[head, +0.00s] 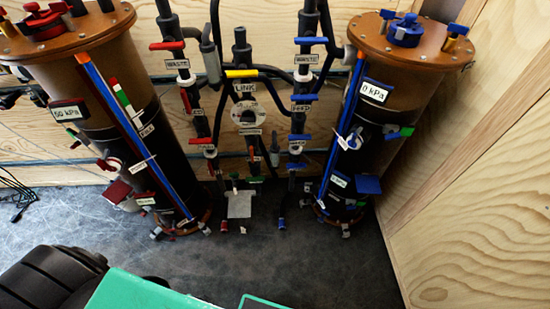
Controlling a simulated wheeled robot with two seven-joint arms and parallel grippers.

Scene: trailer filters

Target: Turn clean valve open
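Two dark cylindrical filter tanks stand upright, a left tank (98,81) with red fittings and a right tank (387,68) with blue fittings. Between them are black pipes with labelled valves. I see a yellow link valve handle (242,74), a red waste handle (168,46), a blue waste handle (311,41) and a blue feed handle (304,98). A lower red handle (201,141) and a lower blue handle (299,137) have labels too small to read. I cannot tell which valve is the clean one. Neither gripper is in view.
The left gauge label (65,112) appears to read 50 kPa and the right one (374,91) 0 kPa. Plywood walls (490,145) close the back and right. Grey floor (300,255) is clear in front. Black and green shapes fill the bottom left.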

